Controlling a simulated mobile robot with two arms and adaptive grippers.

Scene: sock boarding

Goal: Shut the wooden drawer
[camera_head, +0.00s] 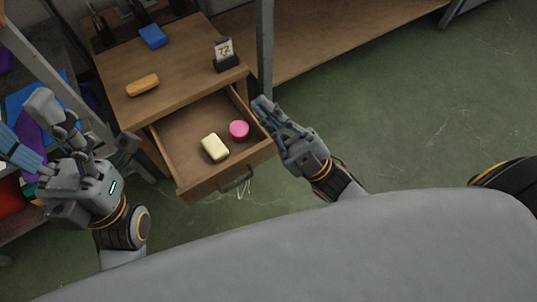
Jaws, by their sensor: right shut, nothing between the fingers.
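The wooden drawer (190,132) is pulled out of a brown wooden cabinet (185,62), with its front panel and grey bar handle (237,181) facing me. Inside lie a cream block (215,147) and a round pink thing (239,130). My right gripper (263,104) is shut and empty, its fingertips close beside the drawer's right side wall near the cabinet; I cannot tell whether they touch. My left gripper (75,125) is left of the drawer, apart from it, with its fingers spread open and nothing visible between them.
A grey post (265,50) stands just right of the cabinet. Cluttered shelving is at left. Green floor (400,110) is open at right.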

